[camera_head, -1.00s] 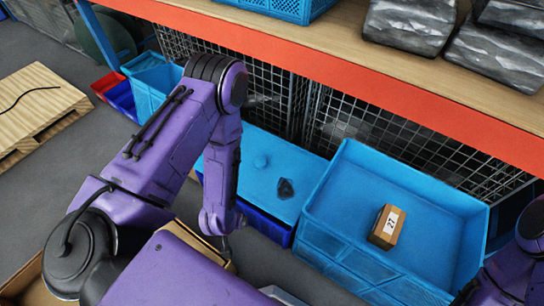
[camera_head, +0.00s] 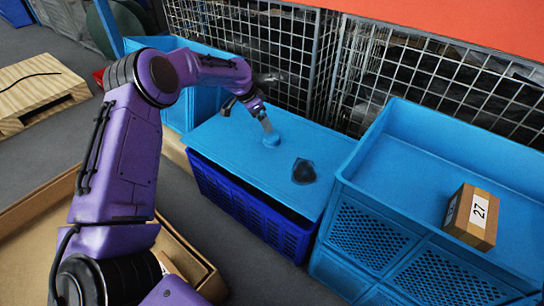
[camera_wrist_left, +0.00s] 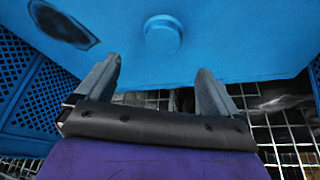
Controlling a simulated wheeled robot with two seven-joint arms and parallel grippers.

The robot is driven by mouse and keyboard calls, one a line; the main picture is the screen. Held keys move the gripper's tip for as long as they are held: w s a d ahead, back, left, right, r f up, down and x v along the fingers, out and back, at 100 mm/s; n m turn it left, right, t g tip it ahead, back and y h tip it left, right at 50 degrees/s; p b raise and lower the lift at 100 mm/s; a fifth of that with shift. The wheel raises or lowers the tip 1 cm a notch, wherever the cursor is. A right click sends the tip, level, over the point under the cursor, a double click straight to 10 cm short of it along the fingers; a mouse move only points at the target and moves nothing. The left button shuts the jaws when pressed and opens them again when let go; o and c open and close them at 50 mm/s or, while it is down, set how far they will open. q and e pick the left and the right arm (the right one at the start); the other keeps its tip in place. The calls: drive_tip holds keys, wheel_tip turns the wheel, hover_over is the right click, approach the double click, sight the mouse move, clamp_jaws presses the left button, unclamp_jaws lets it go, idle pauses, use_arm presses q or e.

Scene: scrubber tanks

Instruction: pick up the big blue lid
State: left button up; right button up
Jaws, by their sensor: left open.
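The big blue lid (camera_head: 240,147) is a flat panel lying on top of a dark blue crate (camera_head: 240,198). A small round blue knob (camera_head: 271,140) stands up from it, and a dark patch (camera_head: 304,171) is on its surface to the right of the knob. My left gripper (camera_head: 268,126) is open just above the knob in the head view. In the left wrist view the open fingers (camera_wrist_left: 158,88) point at the lid (camera_wrist_left: 220,35), and the knob (camera_wrist_left: 163,35) is ahead of the gap between them, apart from both. My right gripper is not in view.
A light blue crate (camera_head: 352,210) stands right of the lid, with a small cardboard box labelled 27 (camera_head: 472,217) in it. Another light blue crate (camera_head: 205,103) is to the left. Wire mesh (camera_head: 260,45) stands behind. Cardboard boxes lie in front.

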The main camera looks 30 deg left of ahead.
sight(272, 137)
use_arm(q)
drive_tip(key=b+x, duration=0.2)
drive_tip(key=x, duration=0.3)
drive_tip(key=b+x, duration=0.2)
drive_tip(key=x, duration=0.3)
drive_tip(key=shift+w+a+f+b, duration=0.1)
drive_tip(key=shift+a+f+b, duration=0.15)
drive_tip(key=shift+b, duration=0.15)
drive_tip(key=shift+r, duration=0.15)
